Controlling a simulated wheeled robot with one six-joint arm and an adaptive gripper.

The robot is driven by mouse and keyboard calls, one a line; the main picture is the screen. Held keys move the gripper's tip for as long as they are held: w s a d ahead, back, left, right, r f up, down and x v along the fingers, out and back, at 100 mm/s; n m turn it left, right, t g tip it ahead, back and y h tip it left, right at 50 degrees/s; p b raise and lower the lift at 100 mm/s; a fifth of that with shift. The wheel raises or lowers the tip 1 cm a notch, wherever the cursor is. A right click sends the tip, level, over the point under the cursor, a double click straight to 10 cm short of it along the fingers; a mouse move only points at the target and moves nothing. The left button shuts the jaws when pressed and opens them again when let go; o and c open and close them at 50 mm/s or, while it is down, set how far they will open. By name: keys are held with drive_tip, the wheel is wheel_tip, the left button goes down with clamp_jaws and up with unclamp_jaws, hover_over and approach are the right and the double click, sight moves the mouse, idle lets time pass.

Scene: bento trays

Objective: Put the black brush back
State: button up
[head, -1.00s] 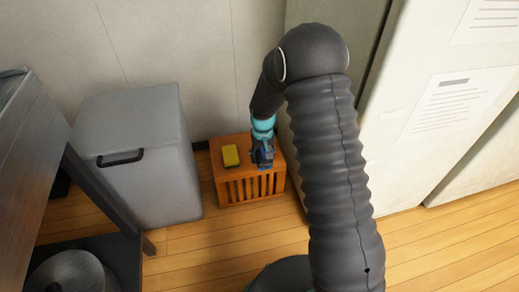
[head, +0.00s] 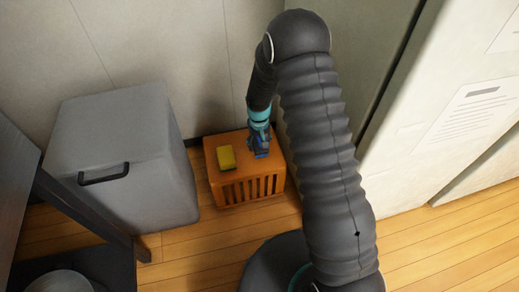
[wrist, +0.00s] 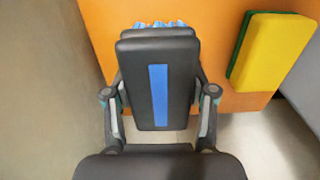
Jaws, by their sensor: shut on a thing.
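My gripper (head: 260,147) is over the right part of the orange wooden box's top (head: 237,146), pointing down. In the wrist view the black brush (wrist: 159,90), with a blue stripe along its body and light blue bristles at its far end, sits between my gripper's fingers, which are shut on it. The bristle end is over the orange surface; I cannot tell whether it touches. The fingertips are mostly hidden behind the brush. In the head view the brush is small and hard to separate from the gripper.
A yellow sponge with a green side (head: 225,158) lies on the box top, left of my gripper; it also shows in the wrist view (wrist: 275,50). A grey bin (head: 125,160) stands left of the box. A pale cabinet (head: 440,110) stands close on the right. Wooden floor is open in front.

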drive_tip(key=shift+f, duration=2.05)
drive_tip(key=o, duration=1.1)
